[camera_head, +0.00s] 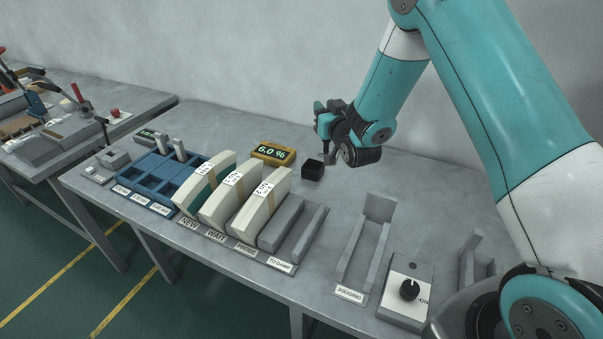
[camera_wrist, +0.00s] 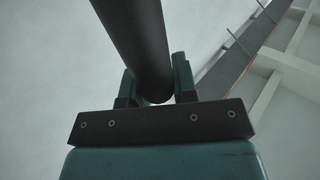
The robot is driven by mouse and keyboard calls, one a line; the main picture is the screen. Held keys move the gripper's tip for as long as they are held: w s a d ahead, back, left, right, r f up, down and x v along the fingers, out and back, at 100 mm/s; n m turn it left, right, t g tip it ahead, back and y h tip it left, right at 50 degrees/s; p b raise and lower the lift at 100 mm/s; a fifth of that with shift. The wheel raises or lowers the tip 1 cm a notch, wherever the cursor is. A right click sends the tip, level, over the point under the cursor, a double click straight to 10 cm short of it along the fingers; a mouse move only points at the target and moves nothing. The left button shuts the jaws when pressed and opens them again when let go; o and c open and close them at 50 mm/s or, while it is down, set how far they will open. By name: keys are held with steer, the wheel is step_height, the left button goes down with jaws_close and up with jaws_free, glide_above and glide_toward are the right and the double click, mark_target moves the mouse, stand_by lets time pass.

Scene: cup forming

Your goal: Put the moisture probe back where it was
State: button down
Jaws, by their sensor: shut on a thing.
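My gripper (camera_head: 322,119) is raised above the back of the grey table, in front of the wall. In the wrist view its two teal fingers (camera_wrist: 156,88) are shut on a dark round shaft, the moisture probe (camera_wrist: 138,45), which runs up out of the top of the picture. In the head view the probe is small and dark against the gripper, and its tip is hard to make out. A small black block (camera_head: 313,170), which looks like a holder, stands on the table just below and left of the gripper. A yellow meter (camera_head: 273,153) reading 6.0 % sits left of it.
Paper stacks (camera_head: 240,201) stand in grey bays; the TO DAMP bay (camera_head: 292,232) is empty. A blue tray (camera_head: 158,177) is further left. The JOGGING tray (camera_head: 364,245) and a knob box (camera_head: 407,290) are to the right. Table behind the JOGGING tray is clear.

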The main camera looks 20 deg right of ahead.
steer(key=w+r+b, duration=0.4)
steer(key=w+r, duration=0.1)
steer(key=w, duration=0.4)
step_height(320, 180, down, 19)
steer(key=p, duration=0.3)
steer(key=shift+w+d+f+m+h, duration=0.2)
steer(key=shift+w+d+m+h, duration=0.1)
steer(key=shift+w+d, duration=0.05)
steer(key=shift+f, duration=0.1)
steer(key=shift+f, duration=0.1)
steer(key=c, duration=0.9)
jaws_free()
steer(key=shift+s+d+r, duration=0.1)
steer(key=shift+r, duration=0.1)
